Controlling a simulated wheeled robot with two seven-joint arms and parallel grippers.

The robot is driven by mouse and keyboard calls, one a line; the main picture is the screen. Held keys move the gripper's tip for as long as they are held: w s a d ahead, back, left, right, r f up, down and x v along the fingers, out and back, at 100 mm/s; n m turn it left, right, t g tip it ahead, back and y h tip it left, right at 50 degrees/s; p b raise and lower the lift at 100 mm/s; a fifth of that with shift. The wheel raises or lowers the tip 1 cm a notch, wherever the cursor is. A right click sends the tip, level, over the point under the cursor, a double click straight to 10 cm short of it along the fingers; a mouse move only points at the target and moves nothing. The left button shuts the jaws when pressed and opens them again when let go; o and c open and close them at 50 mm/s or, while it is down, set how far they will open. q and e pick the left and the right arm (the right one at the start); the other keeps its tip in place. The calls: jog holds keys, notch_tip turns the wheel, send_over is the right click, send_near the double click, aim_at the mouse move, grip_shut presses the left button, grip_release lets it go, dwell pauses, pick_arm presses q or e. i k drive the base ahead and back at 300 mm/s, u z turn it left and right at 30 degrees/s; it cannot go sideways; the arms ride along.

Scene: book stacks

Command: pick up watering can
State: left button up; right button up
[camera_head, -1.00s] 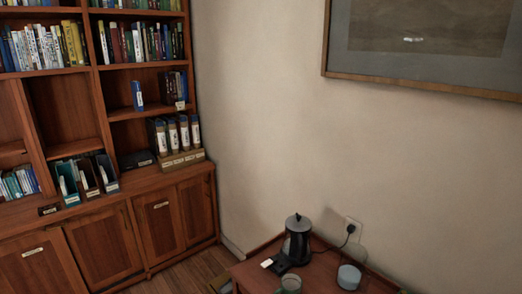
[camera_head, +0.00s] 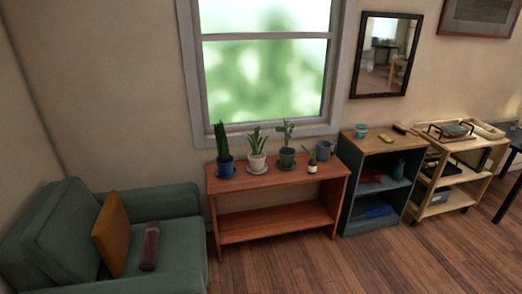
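A grey-blue can-like vessel (camera_head: 323,150) stands at the back right of the wooden plant table (camera_head: 275,226), under the window's right edge. It may be the watering can, but it is too small to make out a spout or handle clearly. A small plant in a pale pot (camera_head: 312,168) stands just in front of it and to its left. Neither of my grippers is in view.
Several potted plants (camera_head: 256,161) line the table. A green armchair (camera_head: 165,235) with cushions stands at left. A grey shelf unit (camera_head: 350,205) and a wooden cart (camera_head: 440,196) stand at right. Wooden floor (camera_head: 310,268) in front is clear.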

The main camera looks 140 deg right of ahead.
aim_at(322, 148)
jog(key=z, duration=5.1)
